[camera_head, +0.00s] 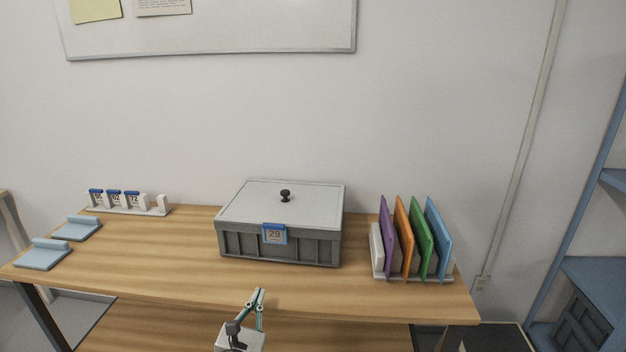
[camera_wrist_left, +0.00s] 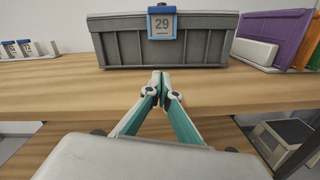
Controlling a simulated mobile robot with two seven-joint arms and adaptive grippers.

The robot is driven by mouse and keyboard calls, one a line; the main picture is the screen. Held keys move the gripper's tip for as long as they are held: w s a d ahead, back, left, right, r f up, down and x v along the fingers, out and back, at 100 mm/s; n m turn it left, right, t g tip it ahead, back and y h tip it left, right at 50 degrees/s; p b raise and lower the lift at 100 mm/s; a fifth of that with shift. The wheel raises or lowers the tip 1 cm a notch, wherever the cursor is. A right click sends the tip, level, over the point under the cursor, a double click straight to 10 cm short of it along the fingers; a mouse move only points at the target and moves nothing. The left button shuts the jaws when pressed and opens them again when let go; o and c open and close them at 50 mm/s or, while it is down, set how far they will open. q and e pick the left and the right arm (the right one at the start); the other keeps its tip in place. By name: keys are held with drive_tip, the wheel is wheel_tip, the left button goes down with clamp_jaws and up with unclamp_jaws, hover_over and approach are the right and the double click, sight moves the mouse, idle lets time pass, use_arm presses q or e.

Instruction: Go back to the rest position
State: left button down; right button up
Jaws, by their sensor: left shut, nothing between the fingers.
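My left gripper (camera_head: 259,292) is at the front edge of the wooden table, low in the head view. Its fingertips meet in the left wrist view (camera_wrist_left: 160,78), so it is shut and empty. It points toward a grey lidded box (camera_head: 280,247) and is apart from it. My right gripper is in neither view.
The wooden table (camera_head: 150,262) has bare room left of the box. Blue pads (camera_head: 43,257) lie at its left end, and a rack of numbered tags (camera_head: 128,209) stands behind. Purple, orange, green and blue folders (camera_head: 420,238) stand upright at the right. Blue shelving (camera_head: 598,270) is far right.

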use_arm(q)
drive_tip(key=s+f+n+g, duration=0.2)
drive_tip(key=s+f+n, duration=0.3)
drive_tip(key=s+n, duration=0.6)
drive_tip(key=s+a+f+n+g+h+p, duration=0.1)
drive_tip(key=s+f+n+g, duration=0.2)
drive_tip(key=s+f+n, duration=0.3)
drive_tip(key=s+a+f+n+g, duration=0.1)
drive_tip(key=s+f+n, duration=0.4)
drive_tip(key=s+n, duration=1.1)
drive_tip(key=shift+s+a+f+n+g+p, duration=0.15)
drive_tip(key=shift+a+f+n+g+p, duration=0.15)
drive_tip(key=shift+n+g, duration=0.6)
